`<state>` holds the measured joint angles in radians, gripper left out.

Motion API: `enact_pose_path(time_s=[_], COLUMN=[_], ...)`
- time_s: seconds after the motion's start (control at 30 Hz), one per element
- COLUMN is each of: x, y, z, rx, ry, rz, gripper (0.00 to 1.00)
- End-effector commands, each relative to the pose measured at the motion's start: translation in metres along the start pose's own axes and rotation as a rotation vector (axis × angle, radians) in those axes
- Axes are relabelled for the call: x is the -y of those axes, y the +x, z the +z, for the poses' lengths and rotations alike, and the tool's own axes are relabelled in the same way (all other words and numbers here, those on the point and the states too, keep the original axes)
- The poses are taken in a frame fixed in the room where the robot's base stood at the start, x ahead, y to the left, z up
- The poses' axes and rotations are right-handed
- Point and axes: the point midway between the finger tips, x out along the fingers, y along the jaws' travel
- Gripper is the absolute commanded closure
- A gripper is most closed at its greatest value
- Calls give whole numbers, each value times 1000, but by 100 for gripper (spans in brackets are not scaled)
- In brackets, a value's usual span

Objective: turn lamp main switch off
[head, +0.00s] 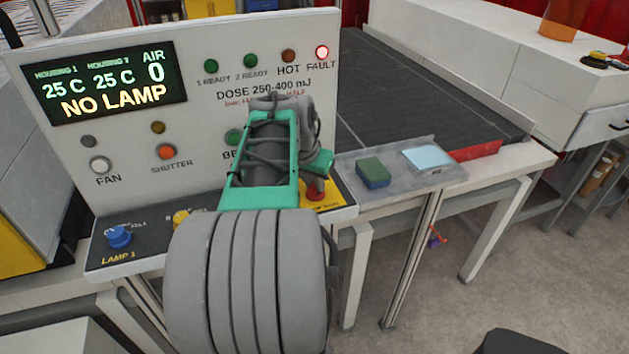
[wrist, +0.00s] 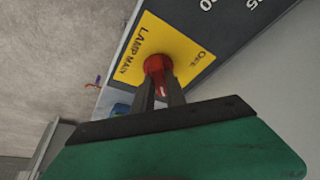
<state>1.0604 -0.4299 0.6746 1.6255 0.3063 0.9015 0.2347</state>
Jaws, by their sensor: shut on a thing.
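The lamp main switch is a red knob (wrist: 156,66) on a yellow plate (wrist: 140,48) marked "LAMP MAIN" and "OFF" in the wrist view. My gripper (wrist: 160,86) has its two dark fingers shut on the red knob. Which way the knob points is hard to tell, as the fingers cover part of it. In the head view the red knob (head: 314,191) shows at the right end of the sloping console, partly hidden by my arm, and the fingers are not clear there.
The panel display (head: 105,82) reads "NO LAMP", and the red FAULT light (head: 322,52) is lit. A blue LAMP 1 knob (head: 118,237) and a yellow knob (head: 181,218) sit left on the console. A green-topped block (head: 373,172) lies on the shelf to the right.

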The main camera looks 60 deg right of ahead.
Motion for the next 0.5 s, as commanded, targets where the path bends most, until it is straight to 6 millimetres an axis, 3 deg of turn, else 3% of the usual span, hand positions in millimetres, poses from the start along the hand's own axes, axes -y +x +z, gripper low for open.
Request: enact_pose_path(time_s=[0.5], x=[0], y=[0], z=[0], rx=[0], ry=[-3], rz=[-2], gripper=[100])
